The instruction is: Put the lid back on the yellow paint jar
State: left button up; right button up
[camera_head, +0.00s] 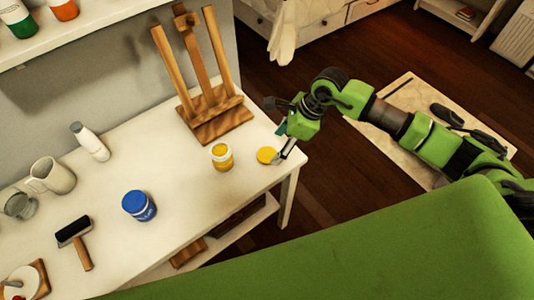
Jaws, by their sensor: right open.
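The yellow paint jar (222,157) stands upright on the white table, with yellow paint showing at its open top. A round yellow lid (267,155) lies flat on the table just right of the jar, near the table's right edge. My right gripper (273,131) is open and empty, beside and above the lid. One finger reaches down close to the lid's right side; I cannot tell whether it touches. My left gripper is not in view.
A wooden easel (208,115) stands behind the jar. The table between the blue and yellow jars is clear.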

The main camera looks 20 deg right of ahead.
aim_at(268, 155)
jog(key=shift+f, duration=0.15)
jog(key=shift+a+f+p, duration=0.25)
jog(key=shift+a+p, duration=0.05)
jog(key=x, duration=0.1)
jog(key=p+x, duration=0.1)
jog(key=x, duration=0.1)
jog(key=shift+w+a+f, duration=0.2)
jog(key=shift+w+a, duration=0.05)
jog(key=shift+a, duration=0.05)
jog(key=shift+w+f, duration=0.1)
jog(key=shift+f, duration=0.3)
jog(key=c, duration=0.8)
